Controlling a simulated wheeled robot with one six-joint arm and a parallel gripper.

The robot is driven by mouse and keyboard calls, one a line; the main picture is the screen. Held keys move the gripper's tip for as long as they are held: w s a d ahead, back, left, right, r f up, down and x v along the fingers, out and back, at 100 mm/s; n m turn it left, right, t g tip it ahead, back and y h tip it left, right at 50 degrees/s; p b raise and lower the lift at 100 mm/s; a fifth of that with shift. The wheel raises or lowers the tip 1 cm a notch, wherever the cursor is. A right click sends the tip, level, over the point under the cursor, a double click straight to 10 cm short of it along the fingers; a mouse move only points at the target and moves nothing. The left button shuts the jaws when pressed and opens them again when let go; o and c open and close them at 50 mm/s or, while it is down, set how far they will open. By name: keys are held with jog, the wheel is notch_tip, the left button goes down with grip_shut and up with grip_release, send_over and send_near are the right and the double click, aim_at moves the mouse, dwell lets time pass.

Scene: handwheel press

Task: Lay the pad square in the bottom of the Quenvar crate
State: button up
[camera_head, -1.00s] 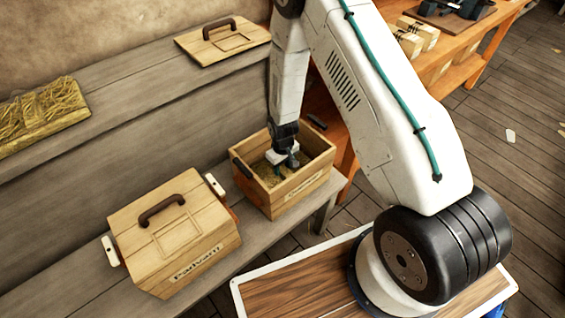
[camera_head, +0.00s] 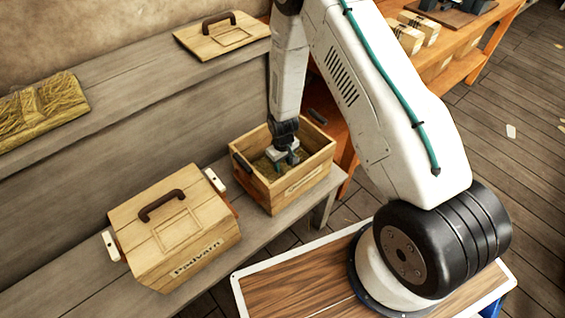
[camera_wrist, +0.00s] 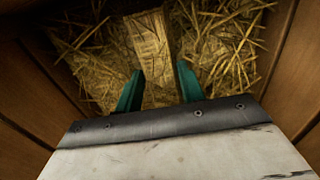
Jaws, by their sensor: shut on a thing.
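The open wooden crate (camera_head: 304,186) stands on the lower bench; the name on its front label is too small to read. My gripper (camera_head: 286,158) reaches down inside it. In the wrist view my teal fingers (camera_wrist: 159,88) are shut on the tan middle band of a straw pad (camera_wrist: 215,50). Loose straw ends stick out on both sides of the band, between the crate's brown walls. The pad looks roughly in line with the walls. Whether it touches the bottom cannot be told, and its near part is hidden by my gripper.
A lidded crate (camera_head: 172,230) with a brown handle and white side clips stands left of the open one. A loose lid (camera_head: 222,37) and another straw pad (camera_head: 40,112) lie on the upper shelf. An orange bench (camera_head: 465,55) holds pale blocks (camera_head: 410,36).

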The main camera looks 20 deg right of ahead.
jog(key=o, duration=1.2)
notch_tip(320, 180, up, 8)
jog(key=shift+f, duration=0.1)
notch_tip(320, 180, up, 14)
jog(key=shift+f, duration=0.15)
dwell(0.7)
